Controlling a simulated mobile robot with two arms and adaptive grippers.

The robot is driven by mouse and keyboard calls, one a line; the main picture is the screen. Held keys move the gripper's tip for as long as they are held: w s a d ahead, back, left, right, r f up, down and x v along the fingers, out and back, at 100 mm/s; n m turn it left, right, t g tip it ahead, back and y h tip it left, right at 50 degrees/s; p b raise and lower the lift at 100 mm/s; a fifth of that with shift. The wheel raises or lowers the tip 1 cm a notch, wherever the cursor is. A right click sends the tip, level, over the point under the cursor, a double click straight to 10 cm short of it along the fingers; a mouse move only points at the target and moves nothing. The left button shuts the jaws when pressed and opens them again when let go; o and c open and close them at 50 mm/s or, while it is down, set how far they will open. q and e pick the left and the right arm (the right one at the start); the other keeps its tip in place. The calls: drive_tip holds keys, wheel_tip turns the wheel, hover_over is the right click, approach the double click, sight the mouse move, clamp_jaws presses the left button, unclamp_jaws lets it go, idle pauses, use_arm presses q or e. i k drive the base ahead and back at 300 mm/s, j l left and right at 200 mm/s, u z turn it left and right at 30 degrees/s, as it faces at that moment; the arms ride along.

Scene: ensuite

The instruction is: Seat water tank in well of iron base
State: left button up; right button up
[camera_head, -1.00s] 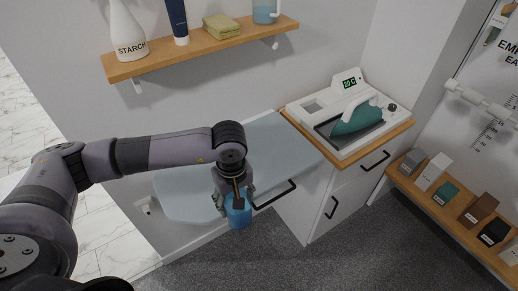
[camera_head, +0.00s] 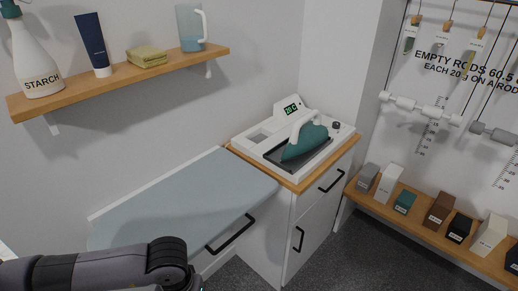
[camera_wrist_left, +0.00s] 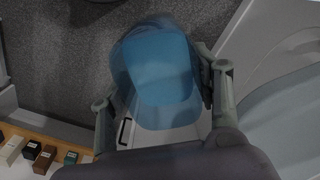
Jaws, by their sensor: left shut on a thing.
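The blue translucent water tank (camera_wrist_left: 158,75) is between the two fingers of my left gripper (camera_wrist_left: 160,92) in the left wrist view. The gripper is shut on it, above the dark carpet. Neither the tank nor this gripper shows in the head view, where only my left arm is at the bottom left. The white iron base (camera_head: 335,152) sits on the wooden-topped cabinet, with a green iron (camera_head: 304,142) resting on it and a lit display at its back. A grey rectangular recess (camera_head: 258,138) shows at its left side. My right gripper is not in view.
A pale blue ironing board (camera_head: 180,205) extends left of the cabinet (camera_head: 297,225). A low shelf (camera_head: 430,230) with small boxes stands right. Carpet lies in front.

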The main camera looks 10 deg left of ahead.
sight(257, 140)
drive_tip(key=i+l+u, duration=0.1)
drive_tip(key=l, duration=0.3)
drive_tip(key=i+l+u, duration=0.1)
drive_tip(key=i+l, duration=0.15)
drive_tip(key=l, duration=0.15)
drive_tip(key=i+l+u, duration=0.1)
drive_tip(key=l, duration=0.35)
drive_tip(key=i+l+u, duration=0.1)
drive_tip(key=l, duration=0.35)
drive_tip(key=i+l+u, duration=0.1)
drive_tip(key=i+l, duration=0.15)
drive_tip(key=l, duration=0.2)
drive_tip(key=i+l+u, duration=0.1)
drive_tip(key=l, duration=0.35)
